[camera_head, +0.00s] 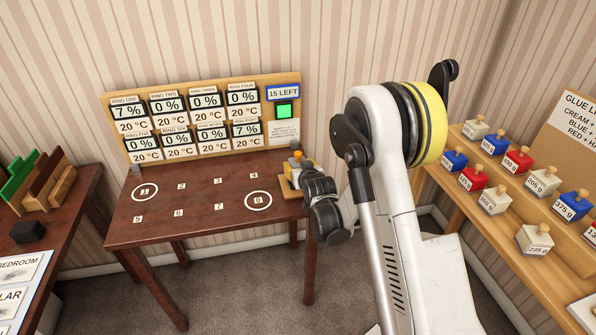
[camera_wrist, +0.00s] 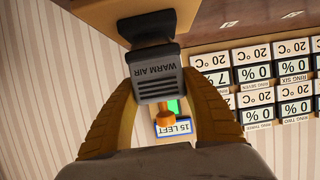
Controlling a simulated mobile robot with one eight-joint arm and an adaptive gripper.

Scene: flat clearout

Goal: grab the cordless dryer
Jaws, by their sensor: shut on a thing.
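The cordless dryer (camera_wrist: 158,84) is a dark grey block marked WARM AIR, with a black part above it and an orange knob below it in the wrist view. My gripper (camera_wrist: 158,98) has its two yellow fingers on either side of the grey block and is shut on it. In the head view my gripper (camera_head: 293,172) is at the right end of the dark red table (camera_head: 210,226), where the dryer is mostly hidden and only a small orange part shows. I cannot tell whether the dryer touches the wooden stand (camera_head: 291,192) there.
A board of ring displays (camera_head: 190,125) stands behind the table, with a green light (camera_head: 284,111) and a "15 LEFT" sign (camera_head: 284,92). The tabletop has numbered spots, two of them circled. A shelf of weighted blocks (camera_head: 495,200) is at right; another table (camera_head: 75,215) is at left.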

